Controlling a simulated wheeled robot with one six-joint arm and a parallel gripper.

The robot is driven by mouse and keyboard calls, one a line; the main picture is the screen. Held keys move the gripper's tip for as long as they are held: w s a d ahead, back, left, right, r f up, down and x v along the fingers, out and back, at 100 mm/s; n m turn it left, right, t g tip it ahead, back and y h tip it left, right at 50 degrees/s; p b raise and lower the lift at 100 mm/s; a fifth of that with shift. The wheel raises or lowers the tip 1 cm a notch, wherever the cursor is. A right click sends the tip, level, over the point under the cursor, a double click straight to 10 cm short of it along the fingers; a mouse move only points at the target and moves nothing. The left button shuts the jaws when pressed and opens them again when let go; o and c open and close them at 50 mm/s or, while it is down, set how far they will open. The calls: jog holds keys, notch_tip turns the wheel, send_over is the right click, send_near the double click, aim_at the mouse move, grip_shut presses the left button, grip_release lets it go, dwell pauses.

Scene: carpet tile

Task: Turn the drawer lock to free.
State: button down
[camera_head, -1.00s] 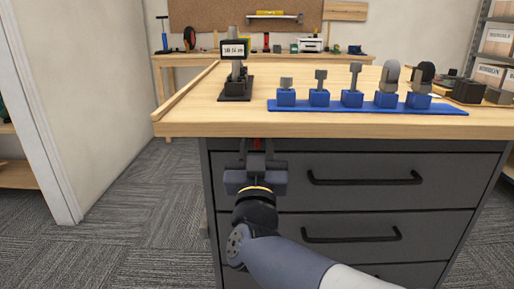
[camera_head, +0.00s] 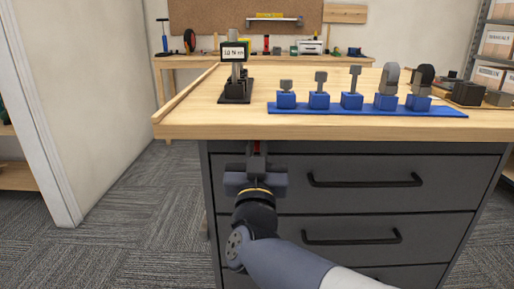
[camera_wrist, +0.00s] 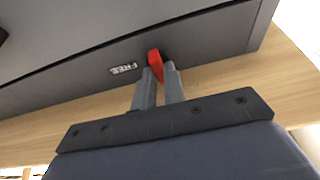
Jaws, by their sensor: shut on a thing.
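The drawer lock's red lever (camera_wrist: 154,57) shows in the wrist view on the grey front of the top drawer (camera_head: 450,170). A white FREE label (camera_wrist: 123,69) is printed beside it, to the left in that view. My gripper (camera_wrist: 161,74) is shut on the red lever, with a finger on each side of it. In the head view my gripper (camera_head: 257,155) is just under the tabletop at the drawer unit's upper left, and only a bit of red shows there. The rest of the lock is hidden by the fingers.
The wooden tabletop (camera_head: 200,125) overhangs the drawers just above my gripper. On it stand a black device with a small display (camera_head: 234,52) and a blue rack (camera_head: 440,109) of several tools. Black drawer handles (camera_head: 365,182) stick out to the right.

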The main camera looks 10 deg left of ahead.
jog(key=shift+m, duration=0.5)
jog(key=m+h, duration=0.2)
jog(key=m, duration=0.2)
jog(key=shift+a+h+b, duration=0.1)
jog(key=shift+h+b, duration=0.2)
jog(key=shift+m+h, duration=1.2)
jog(key=shift+m, duration=1.4)
jog(key=c, duration=1.5)
grip_release()
jog(key=shift+s, duration=0.15)
jog(key=p+v, duration=0.3)
jog(key=v, duration=0.7)
jog(key=shift+s+a, duration=0.1)
jog(key=shift+s, duration=0.2)
